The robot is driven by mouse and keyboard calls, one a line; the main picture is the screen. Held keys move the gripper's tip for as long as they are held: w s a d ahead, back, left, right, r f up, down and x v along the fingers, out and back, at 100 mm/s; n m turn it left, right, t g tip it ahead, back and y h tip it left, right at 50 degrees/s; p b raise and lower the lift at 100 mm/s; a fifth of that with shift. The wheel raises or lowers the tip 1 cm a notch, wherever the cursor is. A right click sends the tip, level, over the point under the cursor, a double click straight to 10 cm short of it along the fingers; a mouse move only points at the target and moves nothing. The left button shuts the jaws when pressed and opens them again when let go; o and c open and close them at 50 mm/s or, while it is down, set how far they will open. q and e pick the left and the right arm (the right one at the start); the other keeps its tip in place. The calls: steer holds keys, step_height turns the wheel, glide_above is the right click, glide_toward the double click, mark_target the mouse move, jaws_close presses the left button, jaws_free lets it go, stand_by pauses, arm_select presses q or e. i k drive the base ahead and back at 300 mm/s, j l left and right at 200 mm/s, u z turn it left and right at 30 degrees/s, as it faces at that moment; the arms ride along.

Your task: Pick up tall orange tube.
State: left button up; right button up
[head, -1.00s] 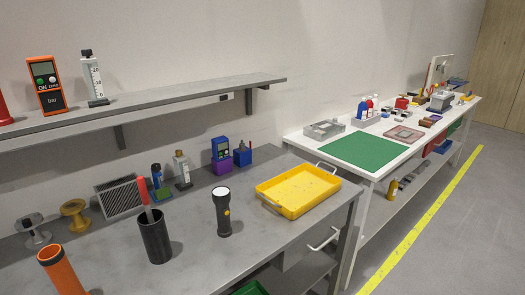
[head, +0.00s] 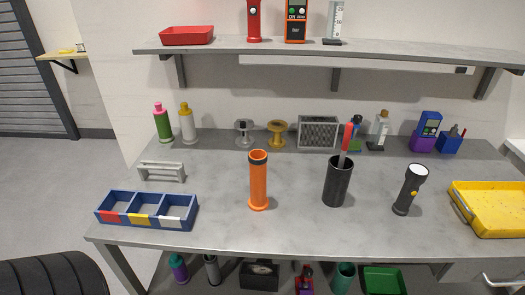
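The tall orange tube (head: 259,182) stands upright on the grey workbench (head: 225,229), near the middle of the head view. It has a dark band around its open top and a wider orange foot. Nothing touches it and nothing hides it. Neither of my grippers is in view.
Right of the tube stand a black cup (head: 337,184) holding a red-handled tool and a black flashlight (head: 411,190). A blue compartment bin (head: 147,226) and a grey bracket (head: 162,172) are left. A yellow tray (head: 488,230) is far right. A shelf (head: 400,52) hangs above.

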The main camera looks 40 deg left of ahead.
mark_target(258, 202)
steer(key=j+u, duration=0.1)
steer(key=u, duration=0.65)
steer(key=i+j+u, duration=0.1)
steer(key=u, duration=0.3)
steer(key=j, duration=0.45)
steer(key=i+j+u, duration=0.1)
steer(key=j, duration=0.3)
